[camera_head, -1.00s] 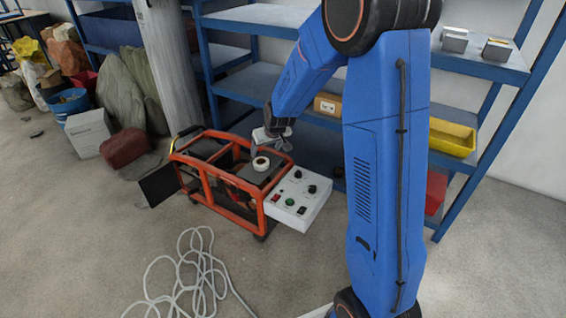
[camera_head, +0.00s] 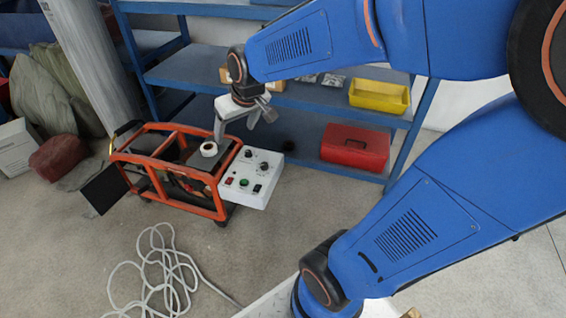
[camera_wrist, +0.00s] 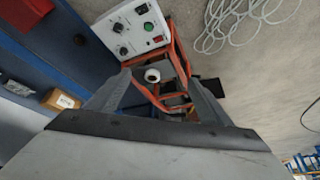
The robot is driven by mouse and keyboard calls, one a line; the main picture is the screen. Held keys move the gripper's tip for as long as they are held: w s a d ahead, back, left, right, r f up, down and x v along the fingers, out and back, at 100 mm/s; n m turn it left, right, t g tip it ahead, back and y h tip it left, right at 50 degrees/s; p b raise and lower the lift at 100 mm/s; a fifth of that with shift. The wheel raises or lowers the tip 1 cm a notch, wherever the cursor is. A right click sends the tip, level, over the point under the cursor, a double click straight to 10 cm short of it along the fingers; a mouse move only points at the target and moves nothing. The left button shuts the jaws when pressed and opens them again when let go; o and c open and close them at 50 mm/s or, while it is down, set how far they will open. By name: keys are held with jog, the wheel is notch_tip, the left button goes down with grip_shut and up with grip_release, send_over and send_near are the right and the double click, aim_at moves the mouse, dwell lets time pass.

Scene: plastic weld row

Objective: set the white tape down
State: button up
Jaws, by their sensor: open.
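The white tape (camera_head: 209,149), a small roll with a dark centre, sits on the dark top plate of the orange-framed machine (camera_head: 152,152). In the wrist view the tape (camera_wrist: 152,75) shows between my two fingers, beyond their tips and apart from them. My gripper (camera_head: 219,134) is open and empty, above and slightly right of the tape in the head view. In the wrist view my gripper (camera_wrist: 158,80) points toward the machine top, with both fingers spread apart.
A grey control box (camera_head: 252,176) with knobs and buttons adjoins the machine. Blue shelving (camera_head: 190,70) stands behind, with a yellow bin (camera_head: 379,96) and a red toolbox (camera_head: 355,147). A pale cable (camera_head: 165,270) lies coiled on the floor in front.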

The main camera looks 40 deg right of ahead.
jog(key=s+d+r, duration=0.1)
jog(key=s+r, duration=0.1)
jog(key=s, duration=1.8)
jog(key=shift+s+d+m+g+h, duration=0.3)
jog(key=shift+s, duration=0.1)
